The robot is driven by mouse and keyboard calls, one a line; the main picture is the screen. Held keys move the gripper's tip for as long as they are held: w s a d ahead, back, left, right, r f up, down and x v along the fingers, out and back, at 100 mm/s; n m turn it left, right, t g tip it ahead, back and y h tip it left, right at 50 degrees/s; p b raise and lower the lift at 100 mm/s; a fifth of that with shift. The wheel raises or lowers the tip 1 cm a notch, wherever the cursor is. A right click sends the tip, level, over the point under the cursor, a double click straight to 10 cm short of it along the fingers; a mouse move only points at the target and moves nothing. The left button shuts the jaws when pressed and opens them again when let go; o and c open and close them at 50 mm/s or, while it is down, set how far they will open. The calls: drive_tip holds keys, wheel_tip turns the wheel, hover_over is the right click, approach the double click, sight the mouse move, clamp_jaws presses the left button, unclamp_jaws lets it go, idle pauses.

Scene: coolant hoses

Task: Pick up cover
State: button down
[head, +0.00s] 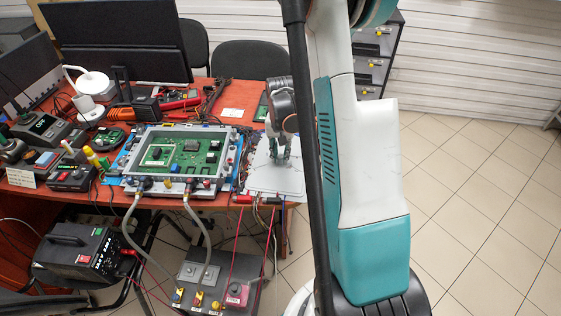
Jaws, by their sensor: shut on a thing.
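The cover (275,183) is a flat, light grey plate at the right end of the red-brown table. My gripper (280,158) points down at the upper middle of the cover and is shut on it; the exact grip is small and partly hidden by the fingers. The cover looks flat and level, and I cannot tell whether it is clear of the table. My arm hides the area just right of it.
A framed green circuit board (182,155) with hose fittings stands just left of the cover. A monitor (118,40) and tools crowd the table's left and back. Tiled floor at right is clear.

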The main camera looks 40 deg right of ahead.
sight(280, 156)
wheel_tip(280, 156, up, 20)
drive_tip(key=p, duration=0.7)
idle(0.4)
